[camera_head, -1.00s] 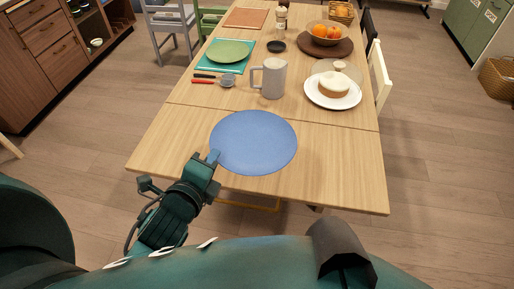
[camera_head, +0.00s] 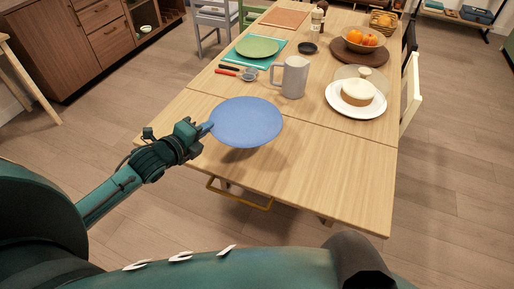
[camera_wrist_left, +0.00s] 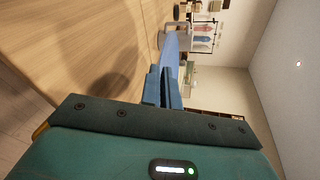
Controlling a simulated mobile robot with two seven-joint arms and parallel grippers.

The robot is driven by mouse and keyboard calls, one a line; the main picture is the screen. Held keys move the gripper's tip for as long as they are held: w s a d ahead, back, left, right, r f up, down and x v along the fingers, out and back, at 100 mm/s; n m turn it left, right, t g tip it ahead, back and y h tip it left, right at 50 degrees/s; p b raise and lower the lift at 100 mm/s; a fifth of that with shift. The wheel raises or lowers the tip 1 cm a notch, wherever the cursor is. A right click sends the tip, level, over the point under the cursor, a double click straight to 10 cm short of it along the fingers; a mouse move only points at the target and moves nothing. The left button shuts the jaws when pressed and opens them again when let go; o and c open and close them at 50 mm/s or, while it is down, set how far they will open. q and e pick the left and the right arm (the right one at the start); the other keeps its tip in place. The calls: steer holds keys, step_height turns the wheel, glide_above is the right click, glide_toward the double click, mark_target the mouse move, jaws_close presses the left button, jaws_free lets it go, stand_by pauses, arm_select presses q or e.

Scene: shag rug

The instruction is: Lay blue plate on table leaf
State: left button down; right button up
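The blue plate (camera_head: 247,121) is held level by its left rim in my left gripper (camera_head: 208,127). It hovers over the near leaf of the wooden table (camera_head: 330,172), with a shadow on the wood below it. In the left wrist view the plate (camera_wrist_left: 171,50) shows edge-on beyond the fingers (camera_wrist_left: 163,86), apart from the tabletop (camera_wrist_left: 70,50), where a dark round shadow lies. My left fingers are closed on the rim. My right gripper does not show in either view.
A grey mug (camera_head: 294,77) stands just behind the plate. A white plate with a cake (camera_head: 356,98) is to the right. A green plate (camera_head: 257,47), cutlery (camera_head: 238,72) and a fruit bowl (camera_head: 364,40) are farther back. The leaf's right part is clear.

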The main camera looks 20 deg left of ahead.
arm_select(q)
glide_above(210, 158)
step_height(210, 158, down, 5)
steer(key=shift+f, duration=0.2)
step_height(210, 158, down, 4)
steer(key=shift+d+r+b, duration=0.1)
steer(key=shift+b, duration=0.45)
steer(key=shift+f, duration=0.2)
steer(key=c, duration=2)
jaws_free()
steer(key=shift+f, duration=0.1)
steer(key=shift+o, duration=0.3)
steer(key=shift+s, duration=0.1)
